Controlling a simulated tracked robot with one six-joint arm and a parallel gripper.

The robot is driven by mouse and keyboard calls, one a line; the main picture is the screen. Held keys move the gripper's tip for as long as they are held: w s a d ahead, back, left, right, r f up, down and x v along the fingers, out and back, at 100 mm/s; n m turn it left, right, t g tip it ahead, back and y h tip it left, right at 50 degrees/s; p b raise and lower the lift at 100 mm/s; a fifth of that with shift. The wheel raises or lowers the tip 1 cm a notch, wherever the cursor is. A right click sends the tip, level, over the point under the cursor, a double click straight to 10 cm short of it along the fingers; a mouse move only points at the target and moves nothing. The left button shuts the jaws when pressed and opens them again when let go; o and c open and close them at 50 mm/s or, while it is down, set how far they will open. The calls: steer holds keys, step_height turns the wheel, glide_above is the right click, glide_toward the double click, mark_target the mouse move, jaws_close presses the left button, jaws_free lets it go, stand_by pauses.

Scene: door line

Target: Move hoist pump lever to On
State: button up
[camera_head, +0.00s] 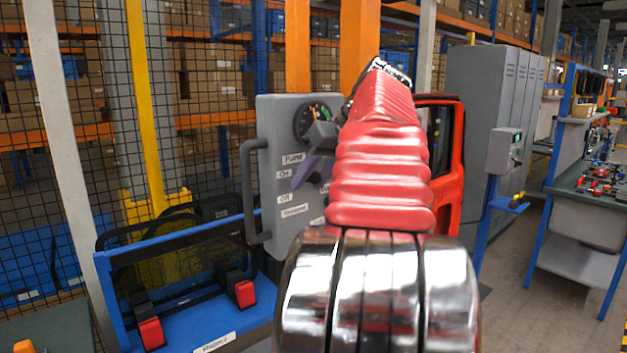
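The grey pump panel (283,215) stands upright left of my arm. It has a round gauge (311,122) at the top and labels for Pump, On and Off on its left part. A purple-grey lever (304,173) shows beside the On label and slants up to the right. Its right part is hidden behind my red arm. A dark grey block (322,134) sits in front of the panel just above the lever; I cannot tell whether it is part of my gripper. My gripper's fingertips are hidden behind the arm, so its opening and any contact with the lever cannot be seen.
A grey handle (251,190) sticks out on the panel's left side. A mesh fence and yellow post (146,110) stand behind. Grey cabinets (483,110) and a workbench (590,185) are at right.

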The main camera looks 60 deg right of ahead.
steer(key=v, duration=1.3)
steer(key=shift+s, duration=0.15)
steer(key=shift+a+r, duration=0.1)
steer(key=w+a+f+g, duration=0.1)
steer(key=w+a+f, duration=0.35)
steer(key=a, duration=0.35)
steer(key=w+a+f+n+y, duration=0.1)
steer(key=w+a+f, duration=0.2)
steer(key=a+f, duration=0.3)
steer(key=w+a+f+g, duration=0.1)
steer(key=w+a+f, duration=0.25)
steer(key=a, duration=0.55)
steer(key=s+a+f+n, duration=0.2)
steer(key=s+a+f, duration=0.2)
steer(key=a+f, duration=0.6)
steer(key=s+a+f+n, duration=0.2)
steer(key=s+a+f, duration=0.1)
steer(key=a+f, duration=0.6)
step_height(320, 180, down, 4)
steer(key=shift+s+a+r, duration=0.2)
steer(key=shift+s+a, duration=0.2)
steer(key=shift+c, duration=0.5)
